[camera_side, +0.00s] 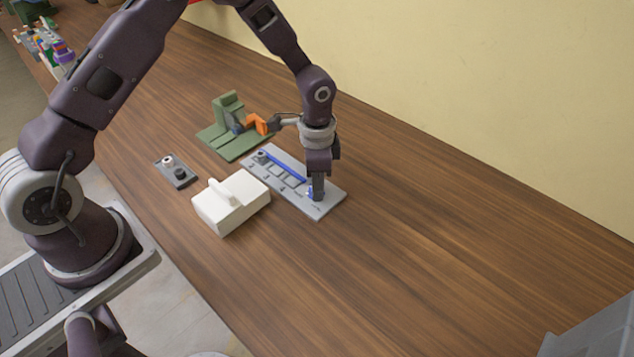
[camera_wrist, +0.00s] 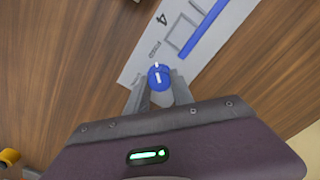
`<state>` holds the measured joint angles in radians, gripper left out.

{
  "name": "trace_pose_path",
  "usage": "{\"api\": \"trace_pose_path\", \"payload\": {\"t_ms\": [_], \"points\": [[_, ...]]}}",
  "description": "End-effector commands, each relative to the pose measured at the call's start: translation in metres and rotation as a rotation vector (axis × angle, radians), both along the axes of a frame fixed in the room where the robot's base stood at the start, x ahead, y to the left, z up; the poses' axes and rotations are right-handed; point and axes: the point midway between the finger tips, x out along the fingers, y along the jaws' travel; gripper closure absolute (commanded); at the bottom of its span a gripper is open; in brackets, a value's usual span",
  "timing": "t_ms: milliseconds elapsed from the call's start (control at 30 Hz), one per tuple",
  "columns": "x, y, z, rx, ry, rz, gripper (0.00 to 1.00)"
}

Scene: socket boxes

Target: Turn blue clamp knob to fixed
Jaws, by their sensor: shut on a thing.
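The blue clamp knob (camera_wrist: 158,77) is a small round knob with a white mark on its top. It sits at the near end of a grey plate (camera_side: 328,201), which also shows in the wrist view (camera_wrist: 201,50). My gripper (camera_wrist: 157,92) points down over this end of the plate, its fingers on either side of the knob and shut on it. In the side view my gripper (camera_side: 316,194) hides most of the knob. A blue bar (camera_side: 286,168) lies along the plate. The lettering beside the knob is too small to read surely.
A white box with a handle (camera_side: 232,205) stands close to the plate's left side. A green fixture (camera_side: 222,138) with an orange part (camera_side: 256,123) stands behind the plate. A small grey box with knobs (camera_side: 176,172) is at the left. The table to the right is clear.

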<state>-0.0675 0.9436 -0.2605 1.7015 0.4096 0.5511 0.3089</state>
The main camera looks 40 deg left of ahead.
Motion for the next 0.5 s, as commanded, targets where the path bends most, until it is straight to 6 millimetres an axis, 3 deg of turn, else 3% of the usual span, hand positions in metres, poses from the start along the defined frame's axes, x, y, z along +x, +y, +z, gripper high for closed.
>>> {"api": "trace_pose_path", "payload": {"t_ms": [500], "points": [[0.0008,0.0000,0.0009,0.000,-0.003,-0.052,1.00]]}}
